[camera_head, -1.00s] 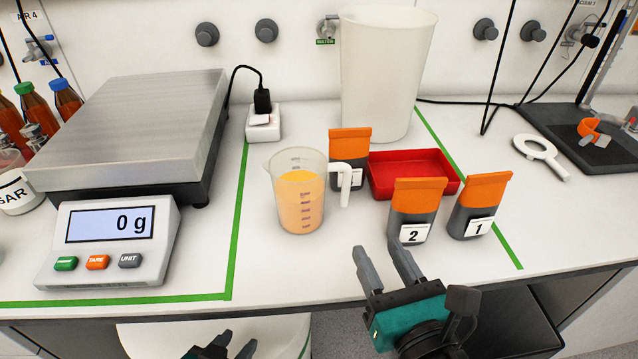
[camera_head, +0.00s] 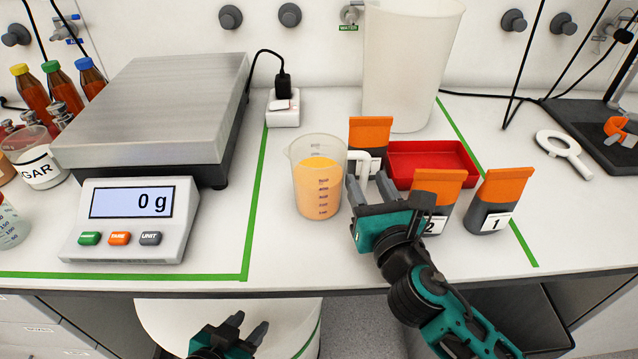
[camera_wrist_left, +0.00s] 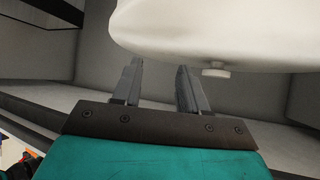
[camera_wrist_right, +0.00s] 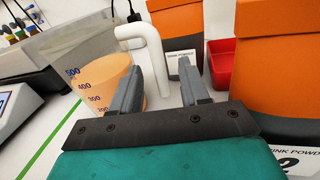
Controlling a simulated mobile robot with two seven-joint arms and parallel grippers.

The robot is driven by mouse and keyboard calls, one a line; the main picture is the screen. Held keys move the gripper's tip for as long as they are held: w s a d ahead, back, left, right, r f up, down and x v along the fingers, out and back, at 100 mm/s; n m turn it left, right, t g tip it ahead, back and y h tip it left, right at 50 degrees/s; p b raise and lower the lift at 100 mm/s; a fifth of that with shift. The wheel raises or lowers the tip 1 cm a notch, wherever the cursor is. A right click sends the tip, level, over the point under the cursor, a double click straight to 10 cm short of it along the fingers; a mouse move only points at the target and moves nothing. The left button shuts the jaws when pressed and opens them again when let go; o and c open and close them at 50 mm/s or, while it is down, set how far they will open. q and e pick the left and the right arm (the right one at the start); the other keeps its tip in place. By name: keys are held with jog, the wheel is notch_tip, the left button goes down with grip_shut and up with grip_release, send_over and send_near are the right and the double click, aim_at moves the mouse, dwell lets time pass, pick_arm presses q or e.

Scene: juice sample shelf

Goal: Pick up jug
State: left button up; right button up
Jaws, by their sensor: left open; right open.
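The jug (camera_head: 318,185) is a clear measuring jug with orange liquid and a white handle (camera_head: 361,160) on its right side. It stands upright on the bench. My right gripper (camera_head: 371,187) is open, just in front of the handle. In the right wrist view the white handle (camera_wrist_right: 153,55) shows beyond and between the open fingers (camera_wrist_right: 160,88), with the jug body (camera_wrist_right: 98,85) to the left. I cannot tell whether the handle is between the fingertips. My left gripper (camera_head: 245,333) is open and empty below the bench's front edge; its fingers (camera_wrist_left: 160,85) also show in the left wrist view.
A scale (camera_head: 145,205) reading 0 g stands to the left. Orange-topped pouches (camera_head: 437,187) and (camera_head: 495,200) stand close right of my right gripper, another (camera_head: 370,133) behind the handle. A red tray (camera_head: 465,160) and tall white container (camera_head: 410,70) stand behind.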

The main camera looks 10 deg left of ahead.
jog(key=shift+w+a, duration=0.1)
jog(key=shift+w, duration=0.1)
grip_shut()
dwell(0.3)
dwell(0.9)
jog(key=shift+r, duration=0.1)
